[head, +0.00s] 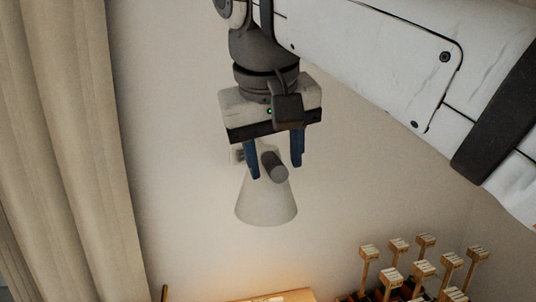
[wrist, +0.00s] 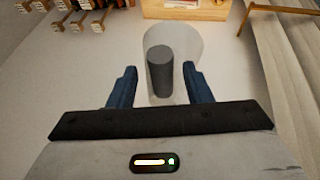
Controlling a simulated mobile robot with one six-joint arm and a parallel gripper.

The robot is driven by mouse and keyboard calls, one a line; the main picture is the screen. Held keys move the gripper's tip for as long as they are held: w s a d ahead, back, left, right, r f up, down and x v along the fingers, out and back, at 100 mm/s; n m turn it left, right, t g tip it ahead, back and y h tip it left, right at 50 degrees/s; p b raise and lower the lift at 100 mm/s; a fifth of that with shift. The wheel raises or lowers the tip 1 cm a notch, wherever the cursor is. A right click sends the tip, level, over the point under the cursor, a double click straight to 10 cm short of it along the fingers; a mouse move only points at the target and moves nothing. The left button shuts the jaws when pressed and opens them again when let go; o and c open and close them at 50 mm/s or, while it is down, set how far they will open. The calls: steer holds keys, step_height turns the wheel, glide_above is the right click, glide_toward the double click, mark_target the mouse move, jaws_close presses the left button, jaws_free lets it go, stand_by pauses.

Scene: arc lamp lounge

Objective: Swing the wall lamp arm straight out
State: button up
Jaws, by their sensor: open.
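The wall lamp (head: 266,205) hangs by the pale wall, with a white cone shade and a dark grey cylinder (head: 274,167) on its near side. My gripper (head: 275,172) is open, its two blue fingers pointing down on either side of the grey cylinder in the head view. In the wrist view, the cylinder (wrist: 160,72) stands between the open fingers (wrist: 160,76), with gaps on both sides. The shade (wrist: 176,38) shows behind it. A small grey wall fitting (head: 238,156) shows beside the left finger. The lamp's arm is mostly hidden behind my gripper and the shade.
A beige curtain (head: 75,150) hangs at the left. Below are a wooden surface (head: 275,296) and several wooden block-topped posts (head: 398,246) at the lower right. The wall around the lamp is bare.

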steer(key=v, duration=0.7)
steer(key=shift+s+r, duration=0.2)
steer(key=shift+r, duration=0.15)
steer(key=shift+a, duration=0.1)
